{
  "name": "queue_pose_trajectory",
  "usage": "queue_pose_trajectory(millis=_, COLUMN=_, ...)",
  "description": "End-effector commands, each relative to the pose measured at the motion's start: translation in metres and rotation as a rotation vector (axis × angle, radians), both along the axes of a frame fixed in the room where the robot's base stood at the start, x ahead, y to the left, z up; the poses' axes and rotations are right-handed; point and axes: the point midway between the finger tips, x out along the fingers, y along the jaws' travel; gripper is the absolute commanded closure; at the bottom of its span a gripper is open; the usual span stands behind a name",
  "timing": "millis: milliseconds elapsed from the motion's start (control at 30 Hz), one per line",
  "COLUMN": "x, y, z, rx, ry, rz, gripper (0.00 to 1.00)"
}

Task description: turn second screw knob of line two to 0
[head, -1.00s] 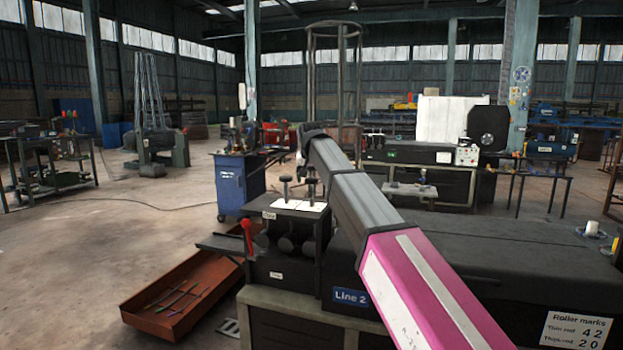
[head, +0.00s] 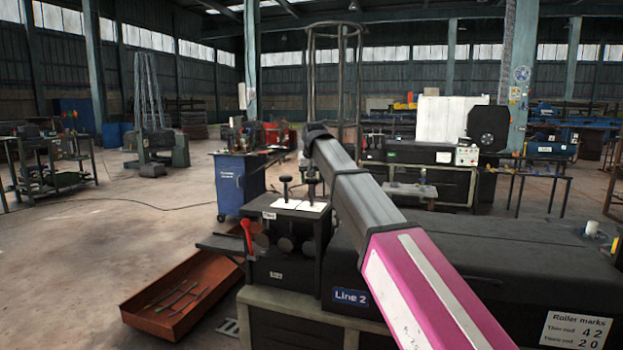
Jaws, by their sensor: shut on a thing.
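The line two machine (head: 275,252) is a dark block with a blue "Line 2" sign (head: 351,298) on its front. Two black screw knobs on stems rise from its top over white plates (head: 284,204). The first screw knob (head: 286,181) is on the left and clear. The second screw knob (head: 311,172) is on the right, partly hidden by my arm. My gripper (head: 307,160) is at the second knob, shut on it, mostly hidden behind my wrist and arm. The knob's pointer and the plate's marks are too small to read.
A red-handled lever (head: 246,236) stands at the machine's left front. A rust-red tray (head: 180,296) with rods lies on the floor. A "Roller marks" sign (head: 576,330) reads thin end 4 2, thick end 2 0. A blue cabinet (head: 229,185) stands behind; floor at left is open.

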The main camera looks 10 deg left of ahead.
Motion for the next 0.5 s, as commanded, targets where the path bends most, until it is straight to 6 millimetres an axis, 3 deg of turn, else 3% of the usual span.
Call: queue_pose_trajectory(millis=500, x=0.002, y=-0.0022, z=0.0004, rx=0.0, ry=0.0, rz=0.475, gripper=0.69)
